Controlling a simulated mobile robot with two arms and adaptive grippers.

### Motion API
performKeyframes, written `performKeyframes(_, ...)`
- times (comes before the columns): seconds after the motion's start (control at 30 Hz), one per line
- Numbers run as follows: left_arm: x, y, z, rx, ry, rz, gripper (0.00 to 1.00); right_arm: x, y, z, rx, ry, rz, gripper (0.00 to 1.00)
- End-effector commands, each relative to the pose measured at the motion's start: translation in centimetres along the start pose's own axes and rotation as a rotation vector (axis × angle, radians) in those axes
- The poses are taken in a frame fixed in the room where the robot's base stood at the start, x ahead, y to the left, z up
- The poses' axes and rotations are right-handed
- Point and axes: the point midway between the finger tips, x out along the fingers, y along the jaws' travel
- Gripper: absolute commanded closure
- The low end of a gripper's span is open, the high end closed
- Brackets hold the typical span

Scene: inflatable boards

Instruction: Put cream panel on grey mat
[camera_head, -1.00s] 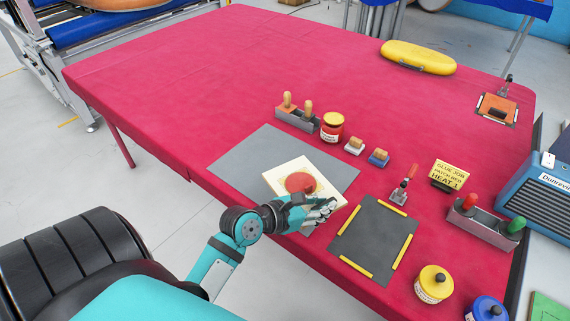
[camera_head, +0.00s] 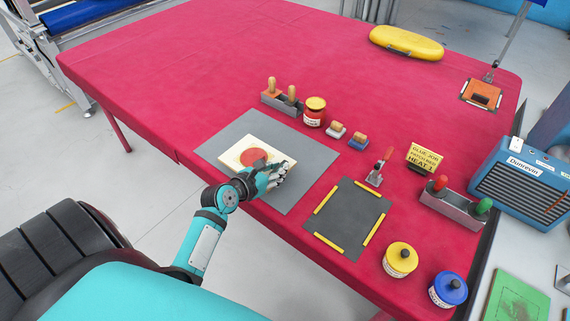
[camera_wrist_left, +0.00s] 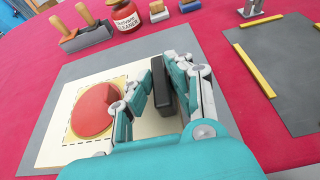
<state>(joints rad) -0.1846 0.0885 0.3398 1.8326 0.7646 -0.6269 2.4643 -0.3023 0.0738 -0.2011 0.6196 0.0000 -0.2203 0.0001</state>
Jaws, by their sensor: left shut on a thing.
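The cream panel (camera_head: 255,153) is a flat square with a red round patch and a dashed outline. It is over the plain grey mat (camera_head: 308,165), within the mat's left and middle part in the head view. I cannot tell whether it rests flat or is slightly raised. My right gripper is not in view.
A darker mat (camera_head: 348,212) with yellow edge strips lies to the right. Behind are a stamp holder (camera_head: 283,102), a red jar (camera_head: 314,112) and small blocks. Yellow (camera_head: 400,260) and blue (camera_head: 448,290) pots stand at front right. The table's left part is clear.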

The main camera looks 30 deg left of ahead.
Motion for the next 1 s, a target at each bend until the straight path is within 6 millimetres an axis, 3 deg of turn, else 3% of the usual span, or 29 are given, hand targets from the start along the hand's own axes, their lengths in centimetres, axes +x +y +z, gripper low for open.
performKeyframes(0.1, 2.7, 0.3, 1.2, 0.003, -0.004, 0.001, 1.00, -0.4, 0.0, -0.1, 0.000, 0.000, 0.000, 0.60)
performKeyframes(0.23, 4.3, 0.5, 1.5, 0.003, -0.003, 0.002, 1.00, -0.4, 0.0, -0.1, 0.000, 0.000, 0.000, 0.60)
performKeyframes(0.33, 4.8, 0.5, 1.4, 0.003, -0.001, 0.002, 1.00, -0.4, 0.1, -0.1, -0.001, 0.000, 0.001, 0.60)
performKeyframes(0.6, 6.0, 0.5, -1.7, 0.004, 0.000, 0.001, 1.00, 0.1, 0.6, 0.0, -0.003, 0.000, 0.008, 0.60)
performKeyframes(0.97, 6.1, 0.5, -2.0, 0.001, -0.002, 0.001, 1.00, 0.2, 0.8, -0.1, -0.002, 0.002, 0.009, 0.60)
performKeyframes(1.0, 6.1, 0.4, -2.1, 0.000, 0.000, 0.000, 0.80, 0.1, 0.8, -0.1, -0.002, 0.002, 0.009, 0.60)
